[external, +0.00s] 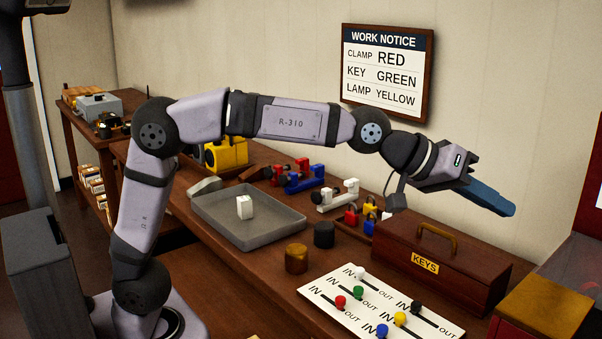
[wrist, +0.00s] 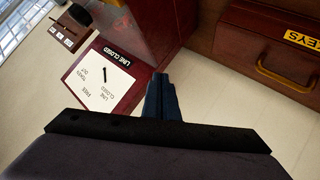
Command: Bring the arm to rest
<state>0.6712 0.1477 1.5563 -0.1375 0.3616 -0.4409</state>
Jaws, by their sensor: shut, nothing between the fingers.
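My gripper (external: 492,199) is raised in the air at the right, above the wooden KEYS box (external: 440,262). My arm reaches across the bench from the left. The blue fingers are shut together with nothing between them. They also show in the wrist view (wrist: 161,97), pointing away from the camera. The KEYS box (wrist: 270,50) is at the upper right there, apart from the fingers.
A white board of coloured IN/OUT sliders (external: 385,305) lies at the front. A grey tray (external: 210,222) holds a white block (external: 244,207). Coloured clamps (external: 300,178) and padlocks stand behind. A work notice (external: 387,72) hangs on the wall. A LINE CLOSED panel (wrist: 104,78) shows in the wrist view.

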